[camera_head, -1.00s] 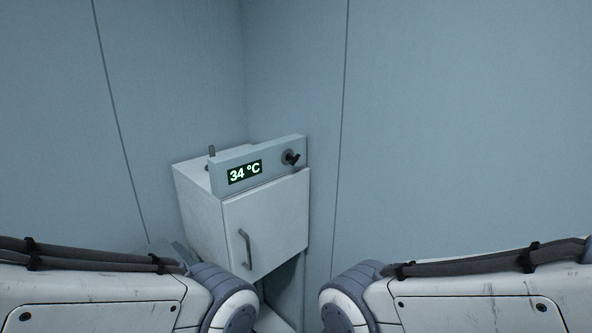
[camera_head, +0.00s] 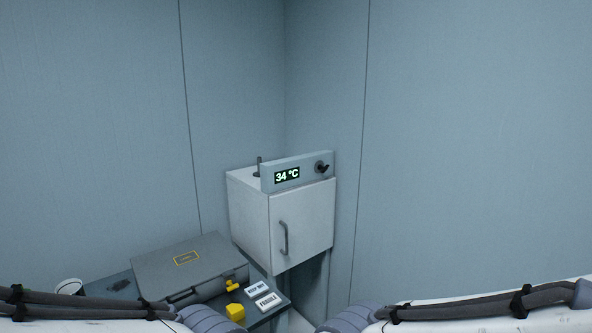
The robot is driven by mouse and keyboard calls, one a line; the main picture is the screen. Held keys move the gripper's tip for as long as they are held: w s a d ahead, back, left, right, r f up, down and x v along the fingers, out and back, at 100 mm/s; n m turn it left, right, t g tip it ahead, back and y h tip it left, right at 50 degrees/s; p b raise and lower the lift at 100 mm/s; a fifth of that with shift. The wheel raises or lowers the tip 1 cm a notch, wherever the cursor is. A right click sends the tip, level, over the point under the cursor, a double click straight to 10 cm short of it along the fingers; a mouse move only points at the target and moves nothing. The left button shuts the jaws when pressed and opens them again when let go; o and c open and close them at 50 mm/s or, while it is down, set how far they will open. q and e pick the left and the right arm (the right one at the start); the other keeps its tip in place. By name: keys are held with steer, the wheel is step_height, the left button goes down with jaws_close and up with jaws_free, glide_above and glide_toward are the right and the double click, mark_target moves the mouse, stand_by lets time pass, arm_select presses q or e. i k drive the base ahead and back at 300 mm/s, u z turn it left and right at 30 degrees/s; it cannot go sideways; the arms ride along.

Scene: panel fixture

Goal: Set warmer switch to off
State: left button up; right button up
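The warmer (camera_head: 302,222) is a white box with a grey door handle (camera_head: 283,238), standing in the corner of the room. A grey panel on its top front edge carries a lit display (camera_head: 287,176) reading 34 °C. A black rotary switch (camera_head: 321,167) sits at the right end of this panel; its exact setting is too small to read. A short dark peg (camera_head: 259,166) stands on the top behind the panel. My two arms enter along the bottom edge, well short of the warmer. Neither gripper shows.
Left of the warmer, a low table (camera_head: 118,287) holds a grey case (camera_head: 187,262), a yellow block (camera_head: 235,311), a FRAGILE label (camera_head: 267,301), a second label (camera_head: 254,290) and a white round container (camera_head: 69,287). Plain walls close in behind. The space before the warmer's panel looks clear.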

mark_target(324, 169)
steer(key=u, duration=0.45)
steer(key=i, duration=0.6)
steer(key=u, duration=0.25)
